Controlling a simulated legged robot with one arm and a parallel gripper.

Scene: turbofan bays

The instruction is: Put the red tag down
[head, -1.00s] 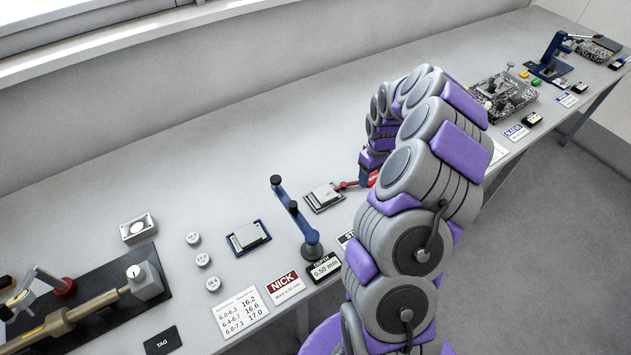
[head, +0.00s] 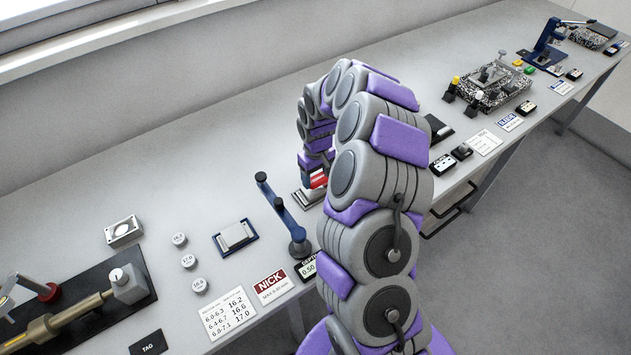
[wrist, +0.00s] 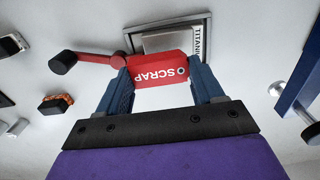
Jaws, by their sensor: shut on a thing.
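The red tag (wrist: 160,70), lettered SCRAP, is in my gripper (wrist: 162,80), clasped between its two blue fingers in the wrist view. In the head view a little of the red tag (head: 318,180) shows at the end of my arm. Behind the tag in the wrist view is a metal block (wrist: 172,42) in a dark-rimmed tray, with a label reading TITANIUM. The tag overlaps the block's near edge in the picture. I cannot tell whether it touches the block or hangs above it.
A red lever with a dark knob (wrist: 63,62) is just left of the tag. An orange and black object (wrist: 55,104) lies further left. A blue lever stand (head: 285,215) is close by.

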